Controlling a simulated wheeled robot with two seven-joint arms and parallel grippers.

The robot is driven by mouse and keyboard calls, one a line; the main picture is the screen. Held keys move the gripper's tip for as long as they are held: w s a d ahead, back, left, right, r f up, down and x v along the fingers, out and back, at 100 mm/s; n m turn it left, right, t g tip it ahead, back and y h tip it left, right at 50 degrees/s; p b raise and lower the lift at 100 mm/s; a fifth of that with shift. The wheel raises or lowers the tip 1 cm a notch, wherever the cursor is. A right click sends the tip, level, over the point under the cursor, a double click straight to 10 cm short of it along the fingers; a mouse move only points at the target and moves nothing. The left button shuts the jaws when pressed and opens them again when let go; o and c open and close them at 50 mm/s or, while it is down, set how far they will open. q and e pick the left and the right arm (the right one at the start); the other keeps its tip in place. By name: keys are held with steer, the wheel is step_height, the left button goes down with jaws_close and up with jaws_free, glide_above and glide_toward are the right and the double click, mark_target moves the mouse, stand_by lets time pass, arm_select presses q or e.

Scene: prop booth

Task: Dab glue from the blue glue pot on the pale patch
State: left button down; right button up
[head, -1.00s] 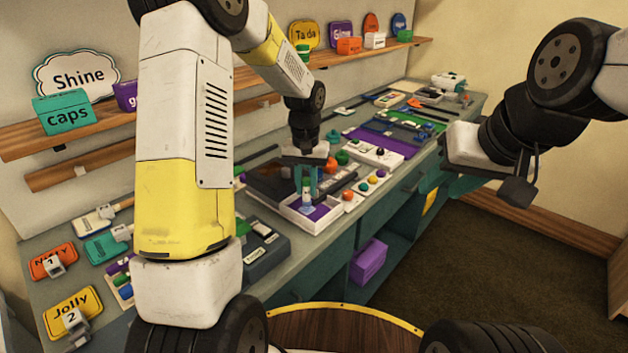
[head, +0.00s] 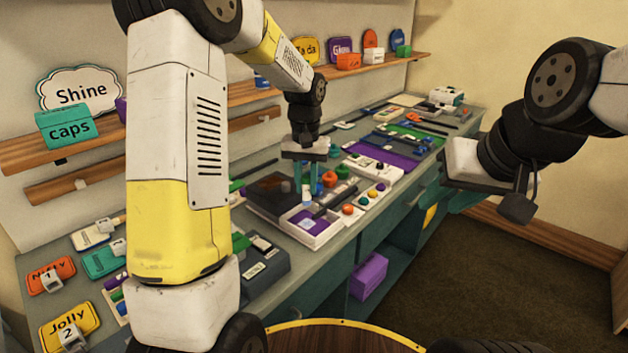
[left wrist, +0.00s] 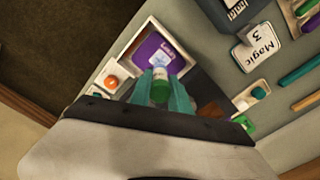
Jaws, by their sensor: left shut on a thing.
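My left gripper (head: 306,188) has teal fingers pointing down at the near edge of the bench, over a white tray (head: 329,230) with a purple floor. It is shut on a small whitish and green cylinder (left wrist: 160,88), which also shows as a pale bit in the head view (head: 306,197). In the left wrist view a purple panel (left wrist: 150,52) with a white label lies just beyond the fingertips. I cannot tell whether the cylinder touches it. I cannot make out the blue glue pot or the pale patch for sure. My right gripper (head: 458,198) hangs off the bench, its jaws unclear.
A dark tray (head: 268,190) and a white strip with coloured knobs (head: 364,200) flank the white tray. A blue cup (head: 262,82) stands on the upper shelf. A purple box (head: 368,277) sits in the lower cubby. The floor at right is clear.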

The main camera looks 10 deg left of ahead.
mark_target(305, 205)
arm_select(q)
steer(key=shift+f, duration=0.1)
stand_by(0.4)
steer(key=shift+f, duration=2.8)
steer(key=shift+f, duration=0.6)
steer(key=shift+w+a, duration=0.15)
steer(key=shift+a, duration=0.1)
steer(key=shift+d, duration=0.2)
steer(key=shift+s+d, duration=0.25)
steer(key=shift+s, duration=0.1)
steer(key=shift+w+a, duration=0.1)
steer(key=shift+w+a, duration=0.2)
steer(key=shift+a, duration=0.15)
